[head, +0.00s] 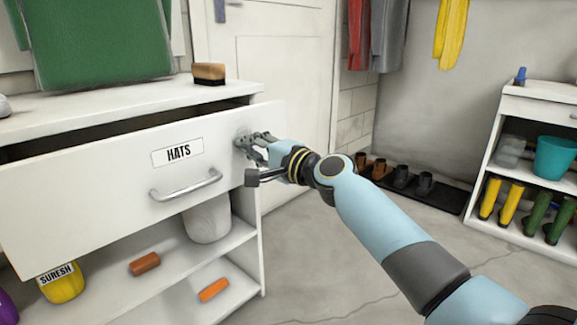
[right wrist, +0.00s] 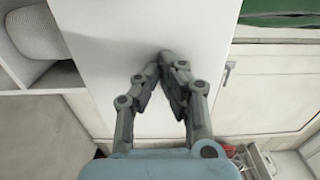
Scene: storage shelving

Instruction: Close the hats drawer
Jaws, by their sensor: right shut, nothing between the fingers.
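The hats drawer (head: 100,185) is a white drawer with a "HATS" label (head: 178,151) and a metal bar handle (head: 186,186). It stands partly open, with a dark gap above its front panel. My right gripper (head: 242,142) is at the right end of the drawer front, right of the label and handle. In the right wrist view the gripper (right wrist: 167,60) is shut and empty, its fingertips together at the white drawer front (right wrist: 120,35). They look to be touching it or very close. My left gripper is not in view.
A brush (head: 209,73) and a green item (head: 100,50) are on the cabinet top. A boot shelf (head: 520,195) stands at right. Floor between is clear.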

